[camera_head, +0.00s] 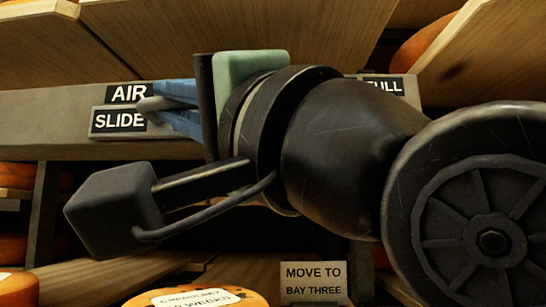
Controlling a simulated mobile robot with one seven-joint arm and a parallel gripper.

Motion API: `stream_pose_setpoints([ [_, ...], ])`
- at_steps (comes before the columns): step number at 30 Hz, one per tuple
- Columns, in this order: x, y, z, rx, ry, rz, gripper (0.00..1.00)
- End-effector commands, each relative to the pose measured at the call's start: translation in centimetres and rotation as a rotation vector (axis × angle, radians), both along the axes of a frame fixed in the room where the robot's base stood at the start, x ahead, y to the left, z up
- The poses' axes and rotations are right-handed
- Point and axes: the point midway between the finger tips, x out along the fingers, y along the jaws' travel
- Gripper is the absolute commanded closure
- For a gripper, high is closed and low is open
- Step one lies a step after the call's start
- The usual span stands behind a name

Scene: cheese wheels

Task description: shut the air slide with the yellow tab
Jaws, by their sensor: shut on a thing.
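The air slide's label plate (119,107) reads "AIR SLIDE" and is on the grey beam at the left. A small grey knob (150,104) sticks out at the right edge of this label. My gripper (168,104) has two blue fingers, one above and one below the knob's shaft, and they look closed on it. No yellow tab shows. The slide itself and any opening behind it are hidden by my gripper and my dark wrist, so I cannot tell how far it is open.
The grey beam (50,112) runs across under wooden shelf boards (240,25). A second label (388,86), partly covered by my arm, ends in "ULL". Below are a "MOVE TO BAY THREE" sign (313,284) and an orange cheese wheel (200,295). More wheels sit at the far left.

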Motion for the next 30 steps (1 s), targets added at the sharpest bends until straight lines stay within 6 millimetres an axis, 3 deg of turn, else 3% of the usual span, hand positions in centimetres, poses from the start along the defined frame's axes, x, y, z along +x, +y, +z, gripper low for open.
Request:
stream_pose_setpoints([
  [9,-0.13,0.38,-0.06,-0.004,0.0,0.008,1.0],
  [10,-0.14,0.39,-0.06,-0.004,0.0,0.009,0.8],
  [14,-0.12,0.37,-0.08,-0.004,0.001,0.008,0.56],
  [30,0.58,0.31,-0.64,0.0,0.001,0.005,0.55],
])
